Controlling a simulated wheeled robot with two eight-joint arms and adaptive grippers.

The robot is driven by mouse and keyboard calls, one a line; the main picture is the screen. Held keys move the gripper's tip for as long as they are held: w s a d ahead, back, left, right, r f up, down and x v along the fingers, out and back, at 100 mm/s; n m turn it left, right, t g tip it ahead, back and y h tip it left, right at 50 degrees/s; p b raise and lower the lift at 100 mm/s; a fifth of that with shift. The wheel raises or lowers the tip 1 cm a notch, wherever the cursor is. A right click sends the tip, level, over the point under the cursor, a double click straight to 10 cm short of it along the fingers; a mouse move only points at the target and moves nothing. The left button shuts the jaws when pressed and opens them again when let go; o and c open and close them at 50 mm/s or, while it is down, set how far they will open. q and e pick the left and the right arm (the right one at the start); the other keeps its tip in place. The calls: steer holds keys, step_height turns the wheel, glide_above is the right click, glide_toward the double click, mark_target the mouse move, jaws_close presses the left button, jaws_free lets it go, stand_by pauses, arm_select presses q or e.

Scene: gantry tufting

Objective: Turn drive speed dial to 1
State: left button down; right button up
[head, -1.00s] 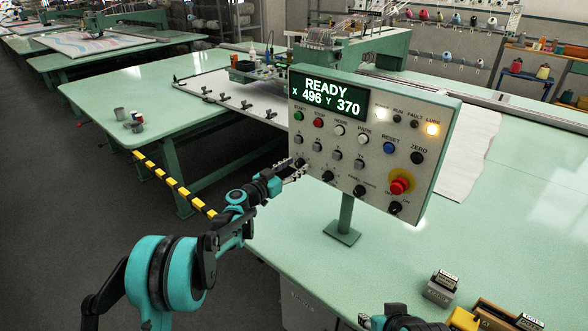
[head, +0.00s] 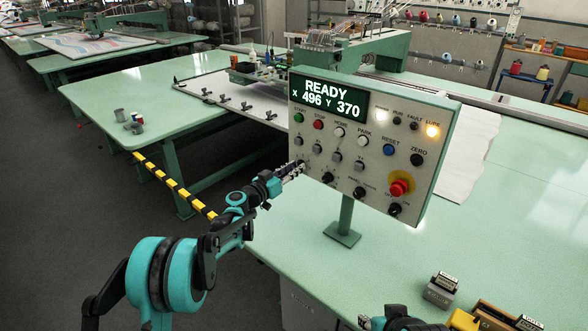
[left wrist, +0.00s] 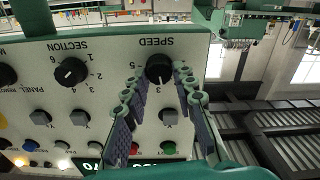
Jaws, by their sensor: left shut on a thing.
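The control panel (head: 352,195) stands on a green post and its screen reads READY X 496 Y 370. The black drive speed dial (left wrist: 159,68) is at the panel's lower left corner in the head view. It appears upside down in the left wrist view, with its white mark toward the 3. My left gripper (left wrist: 152,76) is shut on the dial, one finger on each side; it also shows in the head view (head: 294,170). The 1 on the scale is hidden behind a finger. Part of my right gripper (head: 366,321) shows at the bottom edge; its jaws are unclear.
The section dial (left wrist: 71,72) sits beside the speed dial. A red emergency stop (head: 400,187) is at the panel's lower right. Green tables (head: 480,240) surround the post, with small grey and yellow blocks (head: 442,290) at the front right.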

arm_select(q)
steer(key=n, duration=1.3)
steer(key=shift+w+a+f+n+p, duration=0.1)
steer(key=shift+a+n+p, duration=0.05)
steer(key=shift+n+p, duration=0.2)
steer(key=shift+f+n, duration=0.1)
steer(key=shift+n, duration=1.95)
steer(key=c, duration=1.2)
jaws_free()
